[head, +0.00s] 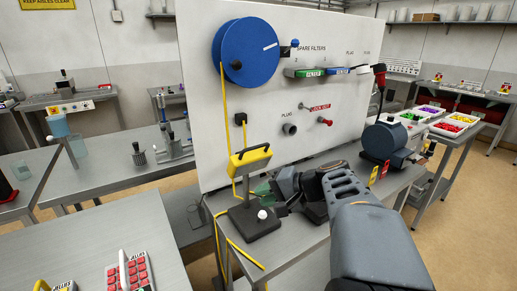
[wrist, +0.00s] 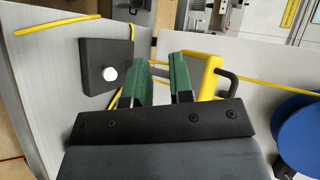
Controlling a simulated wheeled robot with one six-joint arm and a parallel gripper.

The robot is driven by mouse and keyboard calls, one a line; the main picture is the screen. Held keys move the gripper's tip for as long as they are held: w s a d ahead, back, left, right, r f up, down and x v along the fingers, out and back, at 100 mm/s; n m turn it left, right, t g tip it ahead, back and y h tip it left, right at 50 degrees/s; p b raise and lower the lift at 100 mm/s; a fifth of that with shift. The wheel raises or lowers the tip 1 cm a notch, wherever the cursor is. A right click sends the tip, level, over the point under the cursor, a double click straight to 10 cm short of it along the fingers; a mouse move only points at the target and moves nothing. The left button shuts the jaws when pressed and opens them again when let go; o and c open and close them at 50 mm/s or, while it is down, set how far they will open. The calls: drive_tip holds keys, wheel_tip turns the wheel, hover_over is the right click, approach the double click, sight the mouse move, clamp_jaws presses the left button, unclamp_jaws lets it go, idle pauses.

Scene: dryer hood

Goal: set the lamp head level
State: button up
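The yellow lamp head (head: 249,160) sits on a thin post above a dark square base (head: 254,222) with a white knob (head: 262,214). The lamp head looks tilted in the head view, its right end higher. In the wrist view the yellow lamp head (wrist: 211,72) stands just right of my right finger, with a dark bent handle (wrist: 231,85) beside it. The base (wrist: 96,62) and white knob (wrist: 110,73) lie to the left. My gripper (wrist: 163,62) has its green fingers apart with nothing seen between them. It also shows right of the post (head: 262,190), below the lamp head.
A white panel (head: 310,100) with a blue cable reel (head: 246,51) stands behind the lamp. A yellow cable (head: 224,110) hangs from the reel and runs to the bench (head: 290,240). A grey-blue motor (head: 384,140) sits on the bench to the right.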

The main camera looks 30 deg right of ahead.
sight(258, 147)
drive_tip(key=w+d+r+m+t, duration=0.25)
drive_tip(key=d+r+t, duration=0.4)
drive_tip(key=d, duration=0.35)
drive_tip(key=p+x, duration=0.1)
drive_tip(key=x, duration=0.3)
drive_tip(key=p+x, duration=0.1)
drive_tip(key=x, duration=0.3)
drive_tip(key=p+x, duration=0.1)
drive_tip(key=x, duration=0.3)
drive_tip(key=shift+a+r, duration=0.2)
drive_tip(key=shift+a, duration=0.3)
clamp_jaws()
